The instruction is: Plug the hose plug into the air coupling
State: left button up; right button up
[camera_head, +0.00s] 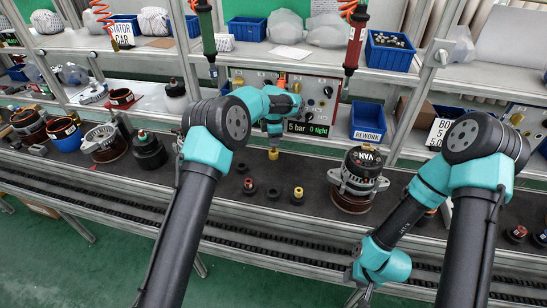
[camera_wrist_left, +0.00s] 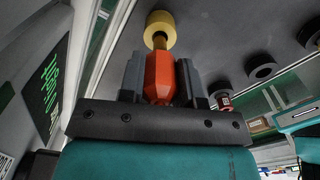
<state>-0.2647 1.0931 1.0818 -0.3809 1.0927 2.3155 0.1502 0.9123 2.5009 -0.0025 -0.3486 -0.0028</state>
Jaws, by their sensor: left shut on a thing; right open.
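My left gripper (camera_wrist_left: 160,82) is shut on an orange faceted piece, which I take to be the hose plug (camera_wrist_left: 159,75). A short metal neck and a yellow round end stick out beyond the fingers. In the head view the yellow end (camera_head: 273,154) hangs below my left gripper (camera_head: 274,140), above the dark mat and in front of the test panel. The air coupling cannot be made out with certainty; my left arm covers part of the panel. My right gripper (camera_head: 363,296) is open and empty, low at the bottom edge, partly cut off.
The test panel (camera_head: 321,88) has a display (camera_head: 308,129) reading "5 bar 0 tight".

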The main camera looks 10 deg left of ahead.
pick_arm(q)
jog(key=shift+f, duration=1.45)
dwell(0.7)
jog(key=o, duration=0.9)
jog(key=shift+r, duration=3.8)
jog(key=shift+f, duration=0.1)
